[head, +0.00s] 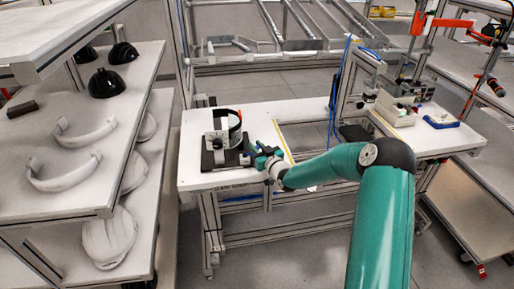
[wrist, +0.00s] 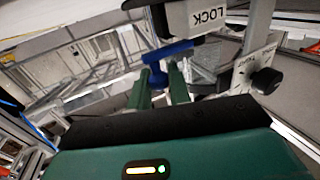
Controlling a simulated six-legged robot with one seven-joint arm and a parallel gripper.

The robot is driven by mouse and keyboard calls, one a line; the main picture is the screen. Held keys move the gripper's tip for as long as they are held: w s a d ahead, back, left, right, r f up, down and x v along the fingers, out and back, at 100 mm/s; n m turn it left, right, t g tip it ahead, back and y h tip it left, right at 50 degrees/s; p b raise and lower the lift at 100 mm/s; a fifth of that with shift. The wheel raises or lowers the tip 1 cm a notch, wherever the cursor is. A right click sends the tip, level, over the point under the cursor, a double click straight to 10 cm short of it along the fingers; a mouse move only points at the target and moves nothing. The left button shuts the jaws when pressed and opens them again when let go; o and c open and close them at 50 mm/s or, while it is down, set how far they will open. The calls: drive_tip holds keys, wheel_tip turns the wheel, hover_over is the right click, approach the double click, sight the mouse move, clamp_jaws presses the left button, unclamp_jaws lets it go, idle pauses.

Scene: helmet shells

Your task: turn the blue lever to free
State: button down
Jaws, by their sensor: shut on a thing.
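The blue lever (wrist: 170,52) shows in the wrist view, running slantwise just below a light block with an upside-down LOCK label (wrist: 207,17). My gripper (wrist: 160,80) has its two green fingers on either side of the lever's lower blue end and is shut on it. In the head view my gripper (head: 264,157) is at the right side of the fixture (head: 222,142), which has a dark base and stands on a white table (head: 200,180). The lever is too small to tell from the gripper there.
A black knob (wrist: 267,80) sits beside a labelled upright post, right of my fingers. A shelf (head: 95,200) with white helmet parts stands at the left. A second table (head: 430,137) with boxes is at the right. Floor shows between the shelf and the table.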

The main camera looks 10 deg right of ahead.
drive_tip(key=shift+s+a+h, duration=0.1)
drive_tip(key=shift+h, duration=0.2)
drive_tip(key=m+h, duration=0.2)
drive_tip(key=h, duration=0.1)
drive_tip(key=s+m+h, duration=0.1)
drive_tip(key=m+h, duration=0.1)
drive_tip(key=h, duration=0.1)
drive_tip(key=s+a+m+h, duration=0.1)
drive_tip(key=m+h, duration=0.1)
drive_tip(key=h, duration=0.1)
drive_tip(key=shift+s+a+m+t+h, duration=0.1)
drive_tip(key=shift+s+m+t+h, duration=0.15)
drive_tip(key=shift+m+t+h, duration=0.05)
drive_tip(key=m+h, duration=0.1)
drive_tip(key=m+g+h, duration=0.1)
drive_tip(key=h, duration=0.1)
drive_tip(key=s+a+m+g+h, duration=0.1)
drive_tip(key=h, duration=0.1)
drive_tip(key=shift+r+m, duration=0.1)
drive_tip(key=shift+m, duration=0.2)
drive_tip(key=shift+s+a+m+g+h, duration=0.1)
drive_tip(key=shift+a+m+g+h, duration=0.1)
drive_tip(key=shift+m+g+h, duration=0.55)
drive_tip(key=shift+s+a+m+g+h, duration=0.15)
drive_tip(key=shift+m+g+h, duration=0.4)
drive_tip(key=shift+h, duration=0.3)
drive_tip(key=shift+s+a+m+g+h, duration=0.1)
drive_tip(key=shift+a+m+g+h, duration=0.1)
drive_tip(key=shift+m+g+h, duration=0.5)
